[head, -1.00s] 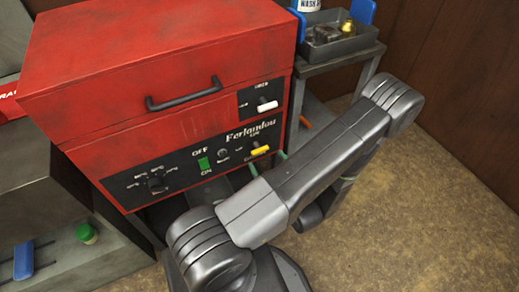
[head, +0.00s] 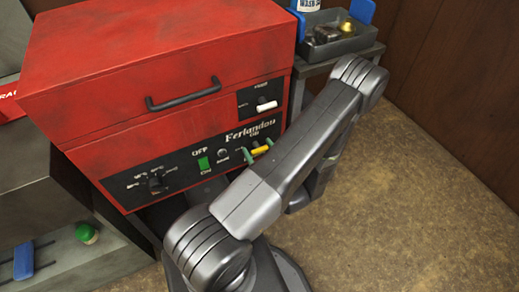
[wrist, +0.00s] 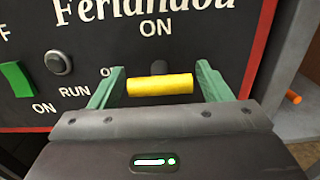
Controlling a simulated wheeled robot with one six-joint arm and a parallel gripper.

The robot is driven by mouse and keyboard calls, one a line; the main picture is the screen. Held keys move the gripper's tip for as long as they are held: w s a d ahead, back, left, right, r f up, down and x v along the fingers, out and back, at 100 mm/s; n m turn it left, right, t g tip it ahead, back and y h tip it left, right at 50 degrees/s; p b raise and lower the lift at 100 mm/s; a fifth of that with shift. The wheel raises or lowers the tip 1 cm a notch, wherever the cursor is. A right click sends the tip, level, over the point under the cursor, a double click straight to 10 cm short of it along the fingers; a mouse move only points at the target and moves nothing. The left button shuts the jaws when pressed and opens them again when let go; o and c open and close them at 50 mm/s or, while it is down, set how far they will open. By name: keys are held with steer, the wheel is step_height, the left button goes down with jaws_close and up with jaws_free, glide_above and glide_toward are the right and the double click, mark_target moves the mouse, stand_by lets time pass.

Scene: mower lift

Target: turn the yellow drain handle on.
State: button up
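The yellow drain handle (head: 261,150) sits on the black panel of the red machine (head: 160,80), at the panel's right end. In the wrist view the yellow handle (wrist: 160,85) lies roughly level, under the word ON. My gripper (wrist: 160,88) is open, with one green finger on each side of the handle. In the head view my gripper (head: 260,151) is partly hidden by my arm.
A green switch (wrist: 16,79) and a round button (wrist: 58,62) are left of the handle. A white handle (head: 267,105) is above it. A cart with a grey tray (head: 335,44) stands behind; the floor at right is clear.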

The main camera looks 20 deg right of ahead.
steer(key=c, duration=0.3)
steer(key=m, duration=0.3)
steer(key=shift+m+b, duration=0.35)
steer(key=shift+m, duration=0.05)
steer(key=m, duration=0.4)
steer(key=shift+m, duration=0.3)
steer(key=m, duration=0.4)
steer(key=shift+d+p, duration=0.1)
steer(key=shift+p, duration=0.2)
steer(key=shift+f+m+p, duration=0.1)
steer(key=shift+m+p, duration=0.25)
steer(key=shift+m, duration=2.35)
